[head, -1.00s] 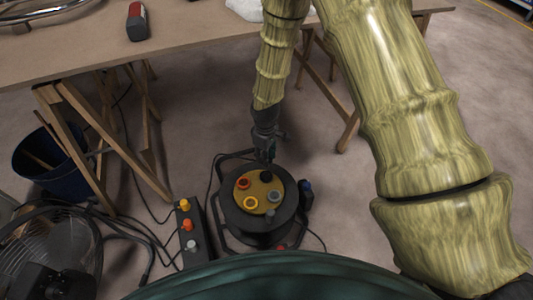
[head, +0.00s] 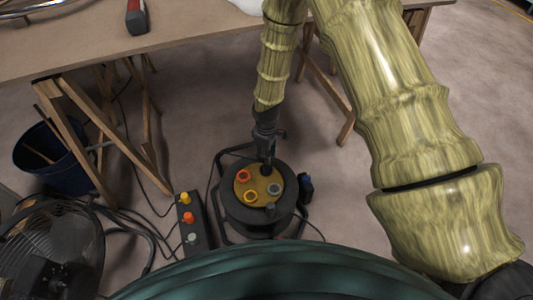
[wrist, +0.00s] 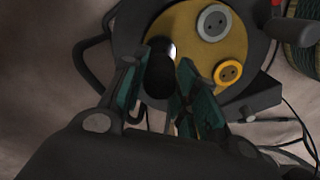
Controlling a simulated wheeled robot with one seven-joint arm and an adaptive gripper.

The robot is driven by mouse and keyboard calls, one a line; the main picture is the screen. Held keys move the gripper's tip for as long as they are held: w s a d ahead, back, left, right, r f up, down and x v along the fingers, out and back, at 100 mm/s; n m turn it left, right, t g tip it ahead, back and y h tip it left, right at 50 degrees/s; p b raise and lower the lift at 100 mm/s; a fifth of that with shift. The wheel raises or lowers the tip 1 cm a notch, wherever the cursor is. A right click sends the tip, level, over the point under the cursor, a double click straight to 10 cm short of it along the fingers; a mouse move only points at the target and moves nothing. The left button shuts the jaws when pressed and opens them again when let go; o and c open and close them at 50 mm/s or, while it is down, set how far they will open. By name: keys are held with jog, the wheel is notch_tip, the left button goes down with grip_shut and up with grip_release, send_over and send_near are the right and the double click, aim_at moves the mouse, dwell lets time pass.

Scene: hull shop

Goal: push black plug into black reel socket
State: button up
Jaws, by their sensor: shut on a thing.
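The black reel (head: 235,210) stands on the floor with a yellow-brown top plate (head: 258,186) bearing coloured sockets: orange-red (head: 243,176), yellow (head: 250,196) and grey (head: 274,190). The grey (wrist: 214,23) and yellow (wrist: 228,73) sockets also show in the wrist view. My gripper (head: 266,162) is over the plate's far edge. In the wrist view its fingers are shut on the black plug (wrist: 160,78), which is dark and seen from behind. The plug and fingers cover the black socket's place, so I cannot tell whether the plug is touching or inside it.
A power strip (head: 193,250) with yellow, orange and pale tops stands left of the reel, with cables around it. A fan (head: 55,245) and a blue bucket (head: 60,175) are further left. A workbench (head: 200,40) on wooden trestles is behind.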

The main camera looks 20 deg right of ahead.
jog(key=shift+f+b, duration=2)
jog(key=shift+f, duration=0.45)
jog(key=shift+p, duration=1.25)
dwell(0.4)
jog(key=shift+f, duration=0.55)
dwell(0.6)
jog(key=o, duration=1)
jog(key=shift+o, duration=0.2)
notch_tip(320, 180, up, 12)
dwell(0.4)
